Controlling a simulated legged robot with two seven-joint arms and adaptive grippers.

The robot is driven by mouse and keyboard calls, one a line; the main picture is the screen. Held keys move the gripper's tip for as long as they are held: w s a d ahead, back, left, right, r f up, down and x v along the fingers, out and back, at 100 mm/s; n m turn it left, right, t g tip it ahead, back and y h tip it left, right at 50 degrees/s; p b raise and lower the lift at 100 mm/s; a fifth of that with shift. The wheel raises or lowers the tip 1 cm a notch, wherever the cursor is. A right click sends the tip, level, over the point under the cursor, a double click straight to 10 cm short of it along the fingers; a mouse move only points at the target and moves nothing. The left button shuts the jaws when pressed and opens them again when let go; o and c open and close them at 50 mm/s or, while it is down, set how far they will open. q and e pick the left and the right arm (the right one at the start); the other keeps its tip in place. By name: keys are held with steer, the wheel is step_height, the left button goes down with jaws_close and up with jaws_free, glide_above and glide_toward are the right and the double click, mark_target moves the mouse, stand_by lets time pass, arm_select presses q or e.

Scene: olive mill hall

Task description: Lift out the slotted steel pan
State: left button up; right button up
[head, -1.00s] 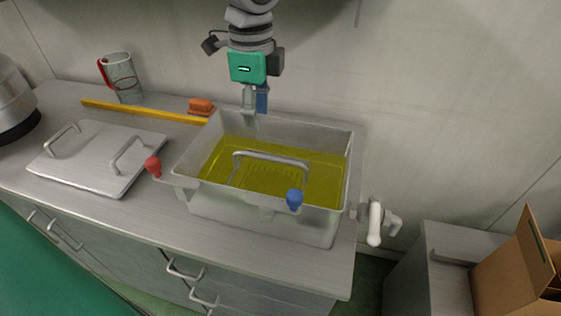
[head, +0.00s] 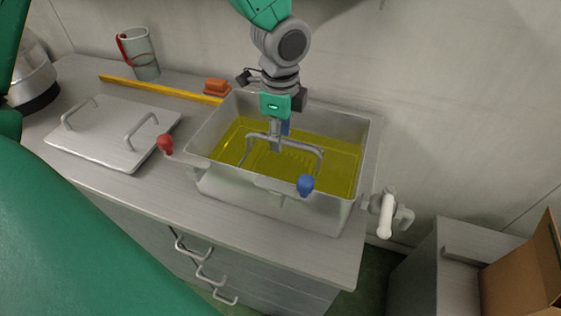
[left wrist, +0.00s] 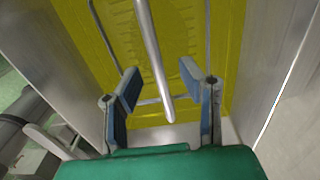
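The slotted steel pan (head: 287,162) sits under yellow-green oil in the steel tank, its slots dim through the liquid. Its arched handle (head: 308,147) stands above the oil; in the left wrist view the handle (left wrist: 152,50) runs between the fingers. My left gripper (head: 276,147) points down at the middle of the handle. In the left wrist view its two blue-padded fingers (left wrist: 158,84) are spread apart, one on each side of the bar, with gaps. My right gripper is not in view.
A lid (head: 105,145), yellow bar (head: 160,88), orange brush (head: 216,86) and jug (head: 142,55) lie left. A cardboard box (head: 520,270) stands right.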

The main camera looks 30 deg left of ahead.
arm_select(q)
steer(key=shift+d+f, duration=0.15)
steer(key=shift+f, duration=0.5)
steer(key=shift+w+d+f, duration=0.15)
steer(key=shift+d+f, duration=0.15)
steer(key=shift+a, duration=0.1)
steer(key=c, duration=0.7)
steer(key=shift+a, duration=0.25)
jaws_close()
